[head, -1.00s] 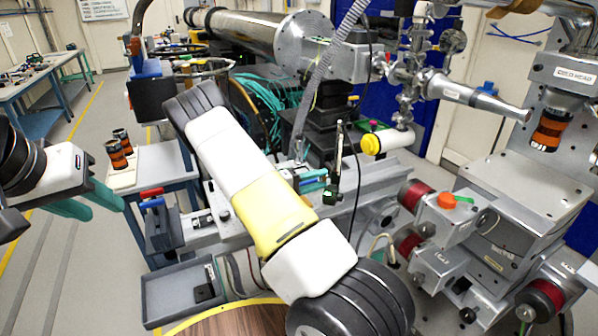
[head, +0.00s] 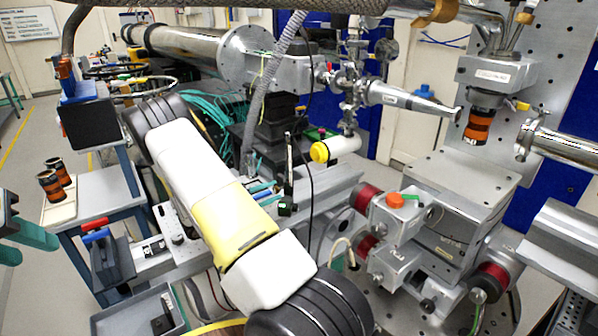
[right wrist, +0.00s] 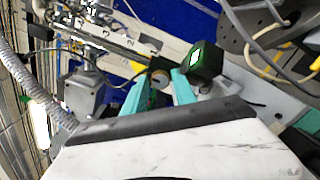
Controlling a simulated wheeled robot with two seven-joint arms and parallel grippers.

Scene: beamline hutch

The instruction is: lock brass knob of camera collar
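My right gripper (right wrist: 158,86) shows in the right wrist view with its two teal fingers apart. A small round tan, brass-like knob (right wrist: 160,78) appears between the fingertips; I cannot tell whether they touch it. A dark box (right wrist: 205,60) with a lit green-edged square is close beside the right-hand finger. In the head view my right gripper is not visible, and I cannot make out the camera collar or its knob for certain. My left gripper (head: 22,232) is at the left edge of the head view, its teal fingers apart and empty, away from the bench equipment.
A cold head (head: 490,72) with an orange-and-black banded part hangs at right above a grey stage (head: 455,180). A steel nozzle (head: 410,97) points toward it. Two banded cylinders (head: 52,180) stand on a side table (head: 100,190) at left. A grey tray (head: 140,312) is at lower left.

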